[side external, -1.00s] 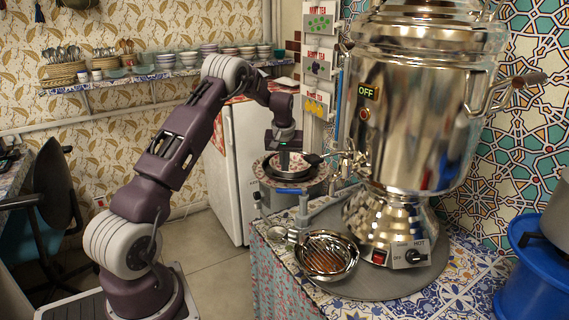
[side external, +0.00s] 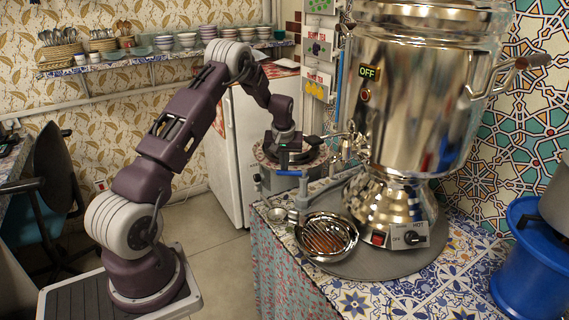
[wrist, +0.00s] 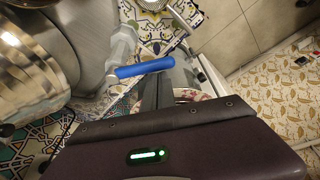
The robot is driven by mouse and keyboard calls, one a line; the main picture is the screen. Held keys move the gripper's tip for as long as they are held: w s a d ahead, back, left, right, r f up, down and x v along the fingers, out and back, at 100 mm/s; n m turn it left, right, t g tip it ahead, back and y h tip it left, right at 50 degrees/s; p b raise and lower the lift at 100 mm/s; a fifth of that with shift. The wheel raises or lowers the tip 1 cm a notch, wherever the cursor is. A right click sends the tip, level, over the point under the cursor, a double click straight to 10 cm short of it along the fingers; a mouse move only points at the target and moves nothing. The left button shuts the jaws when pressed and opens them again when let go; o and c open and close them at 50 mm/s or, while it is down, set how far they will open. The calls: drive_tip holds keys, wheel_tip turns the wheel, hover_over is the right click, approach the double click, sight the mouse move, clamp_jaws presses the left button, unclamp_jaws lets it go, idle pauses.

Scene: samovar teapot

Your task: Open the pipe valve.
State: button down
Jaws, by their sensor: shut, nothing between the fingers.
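The pipe valve has a blue bar handle (wrist: 145,67) on a grey pipe (wrist: 122,45) in the wrist view. In the side view the blue handle (side external: 291,173) sits atop the upright grey pipe (side external: 304,195), at the left edge of the counter. My gripper (wrist: 157,82) is shut and empty, pointing down. In the wrist view its fingertips are right beside the handle's right half; I cannot tell whether they touch it. In the side view my gripper (side external: 284,160) is just above and behind the handle, its tips partly hidden.
The large shiny samovar (side external: 415,95) stands close on the right on a round grey mat (side external: 372,283). A metal drip bowl (side external: 326,237) lies at its foot. A white fridge (side external: 221,150) stands at the back. Floor left of the counter is clear.

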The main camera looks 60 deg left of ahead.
sight(298, 174)
drive_tip(key=d+n, duration=0.1)
drive_tip(key=n, duration=0.1)
drive_tip(key=s+d+n+g, duration=0.1)
drive_tip(key=n, duration=0.1)
drive_tip(key=shift+s+y, duration=0.2)
drive_tip(key=shift+y, duration=0.1)
drive_tip(key=n, duration=0.1)
drive_tip(key=d+n+g, duration=0.1)
drive_tip(key=n, duration=0.1)
drive_tip(key=d+n, duration=0.1)
drive_tip(key=shift+s+d+n+g, duration=0.25)
drive_tip(key=shift+s+n+g, duration=0.1)
drive_tip(key=shift+n+g, duration=0.05)
drive_tip(key=d+n, duration=0.1)
drive_tip(key=d+n+g, duration=0.1)
drive_tip(key=n, duration=0.1)
drive_tip(key=shift+w, duration=0.1)
drive_tip(key=d+n, duration=0.2)
drive_tip(key=n, duration=0.1)
drive_tip(key=shift+w+g+h, duration=0.4)
drive_tip(key=shift+d, duration=0.1)
drive_tip(key=shift+w, duration=0.1)
drive_tip(key=shift+w+a, duration=0.55)
drive_tip(key=shift+a, duration=0.05)
